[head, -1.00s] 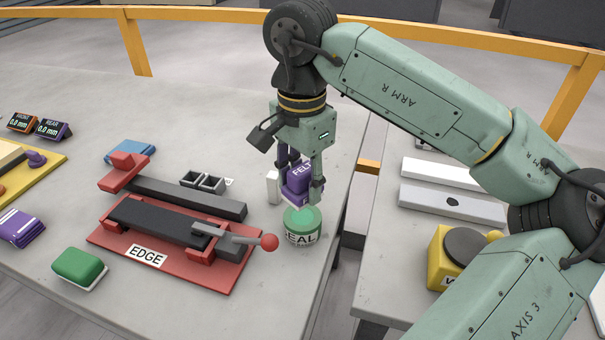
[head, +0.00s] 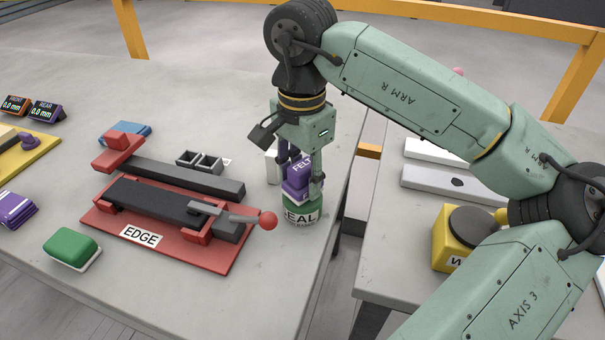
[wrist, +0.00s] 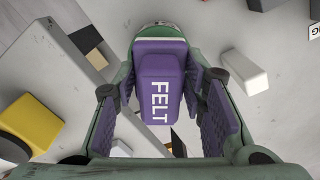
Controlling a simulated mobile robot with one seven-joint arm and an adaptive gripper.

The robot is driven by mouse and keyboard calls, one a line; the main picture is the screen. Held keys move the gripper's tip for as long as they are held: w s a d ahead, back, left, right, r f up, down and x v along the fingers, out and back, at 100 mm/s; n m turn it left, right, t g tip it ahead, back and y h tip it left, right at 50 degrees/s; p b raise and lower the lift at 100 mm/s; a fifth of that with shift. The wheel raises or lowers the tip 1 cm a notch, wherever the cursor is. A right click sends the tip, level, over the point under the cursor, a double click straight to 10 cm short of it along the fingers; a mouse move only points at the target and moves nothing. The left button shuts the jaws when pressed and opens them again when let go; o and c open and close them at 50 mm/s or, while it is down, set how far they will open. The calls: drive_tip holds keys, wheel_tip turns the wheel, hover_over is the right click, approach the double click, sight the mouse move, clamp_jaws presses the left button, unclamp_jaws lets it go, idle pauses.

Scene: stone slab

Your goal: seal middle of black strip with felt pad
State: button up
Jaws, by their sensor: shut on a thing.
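My gripper (head: 302,178) is shut on the purple felt pad (head: 298,168), which is marked FELT and also shows between the fingers in the wrist view (wrist: 158,80). The pad is right at the top of the green SEAL tin (head: 302,213) and looks in contact with it; its underside is hidden. The black strip (head: 160,205) lies along the red EDGE fixture (head: 105,228), left of my gripper. A grey lever with a red ball (head: 268,221) reaches across the strip's right end.
A green-topped block (head: 72,248) sits in front of the fixture. A small dark double bin (head: 203,160) and a white block (head: 272,163) stand behind. A yellow unit (head: 450,240) is on the right-hand table, across a gap.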

sight(302, 165)
drive_tip(key=shift+f+b, duration=0.6)
drive_tip(key=shift+b, duration=0.1)
idle(1.8)
drive_tip(key=shift+r, duration=0.1)
drive_tip(key=shift+r+p, duration=2.2)
drive_tip(key=shift+r, duration=1.25)
